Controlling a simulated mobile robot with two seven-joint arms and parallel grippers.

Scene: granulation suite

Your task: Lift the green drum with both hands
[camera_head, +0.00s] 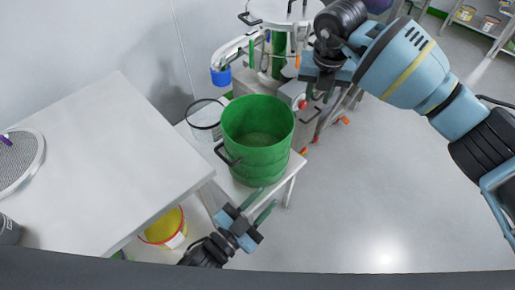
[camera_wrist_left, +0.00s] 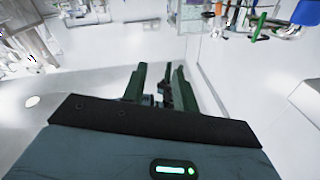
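The green drum (camera_head: 257,138) is open-topped and looks empty. It stands upright on a small white table, with a dark handle on its left side (camera_head: 226,155) and another on its right side (camera_head: 311,117). My left gripper (camera_head: 257,204) is below the drum in the head view, apart from it, with its fingers spread and nothing seen between them. The fingers also show apart in the left wrist view (camera_wrist_left: 160,82), where I cannot make out the drum. My right gripper (camera_head: 316,96) hangs above and beside the right handle, fingers down and apparently apart; whether it touches the handle is unclear.
The small white table (camera_head: 285,182) also holds a clear container (camera_head: 204,115) left of the drum. A larger white table (camera_head: 105,160) fills the left. A yellow bucket (camera_head: 165,226) stands below its edge. Machinery stands behind the drum. The floor at right is clear.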

